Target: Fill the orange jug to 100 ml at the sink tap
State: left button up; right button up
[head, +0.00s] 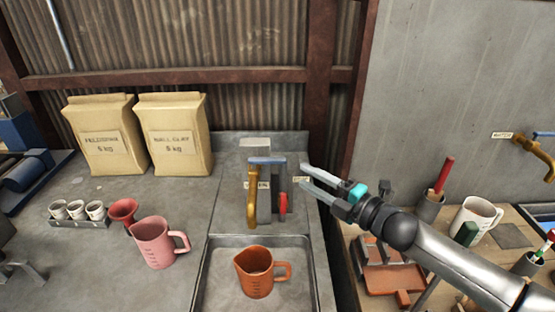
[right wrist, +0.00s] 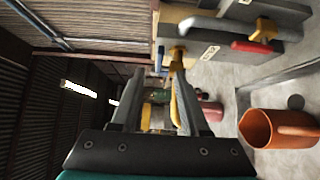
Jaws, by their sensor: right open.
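The orange jug (head: 256,274) stands upright in the grey sink basin (head: 316,284), its handle to the right. It also shows at the right of the right wrist view (right wrist: 272,128). A brass tap (head: 252,200) with a blue lever (head: 266,161) is at the back of the sink, and a red handle (head: 283,204) is beside it. In the head view the jug appears just below the spout; I cannot tell whether it is directly under it. My right gripper (head: 303,175) is open and empty, its fingertips just right of the tap. My left gripper is not in view.
Two paper bags (head: 174,135) stand behind. A wooden bench (head: 430,235) at the right holds a mug (head: 473,220) and tools; another brass tap (head: 537,147) is above it.

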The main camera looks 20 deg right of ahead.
aim_at(282, 162)
jog(key=x, duration=0.3)
jog(key=shift+w, duration=0.2)
jog(key=x, duration=0.5)
jog(key=shift+w+a+p, duration=0.1)
jog(key=shift+p, duration=0.2)
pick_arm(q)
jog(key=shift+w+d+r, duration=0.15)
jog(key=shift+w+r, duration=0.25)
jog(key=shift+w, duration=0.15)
pick_arm(e)
jog(key=shift+x, duration=0.85)
jog(key=shift+c, duration=0.2)
grip_shut()
jog(key=shift+f, duration=0.1)
